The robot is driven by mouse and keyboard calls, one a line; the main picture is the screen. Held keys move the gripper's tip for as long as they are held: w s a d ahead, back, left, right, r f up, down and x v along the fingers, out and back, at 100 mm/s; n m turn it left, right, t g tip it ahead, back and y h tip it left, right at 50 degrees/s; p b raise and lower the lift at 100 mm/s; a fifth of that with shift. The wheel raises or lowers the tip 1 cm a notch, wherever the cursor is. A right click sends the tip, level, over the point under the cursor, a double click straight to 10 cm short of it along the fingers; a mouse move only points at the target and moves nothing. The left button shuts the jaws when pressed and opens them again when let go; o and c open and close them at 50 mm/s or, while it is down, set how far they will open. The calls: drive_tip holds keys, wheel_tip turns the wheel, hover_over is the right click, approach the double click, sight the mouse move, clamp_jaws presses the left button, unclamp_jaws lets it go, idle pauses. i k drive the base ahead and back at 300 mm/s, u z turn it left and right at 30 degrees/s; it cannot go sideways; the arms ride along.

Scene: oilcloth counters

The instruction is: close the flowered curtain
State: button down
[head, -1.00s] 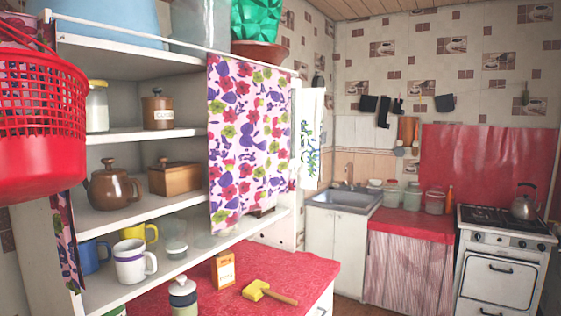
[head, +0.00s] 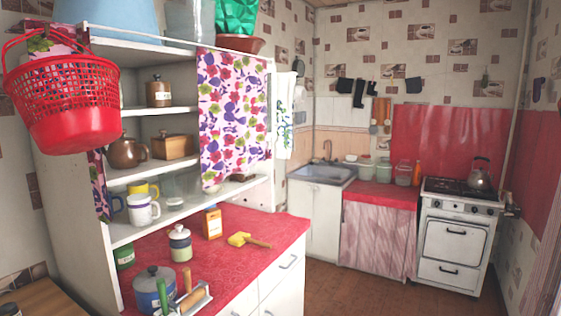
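The flowered curtain (head: 230,112) hangs from a thin white rod (head: 170,42) along the top front of the open shelf unit. Its main panel covers the right part of the shelves. A narrow strip of similar flowered cloth (head: 99,186) hangs at the left end, partly behind a red basket. Between the two, the shelves are uncovered and their contents show. My gripper is not in view.
The red basket (head: 75,105) hangs at the shelf's left front corner. Mugs (head: 142,209) and a brown teapot (head: 127,152) stand on the shelves. A canister (head: 180,243), pot (head: 153,288) and yellow brush (head: 240,239) sit on the red counter (head: 215,262). Floor is clear at right.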

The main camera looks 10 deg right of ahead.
sight(233, 86)
drive_tip(key=k, duration=0.55)
drive_tip(key=z, duration=0.65)
drive_tip(key=i, duration=1.85)
drive_tip(key=u, duration=0.75)
drive_tip(key=i, duration=0.65)
drive_tip(key=u, duration=0.3)
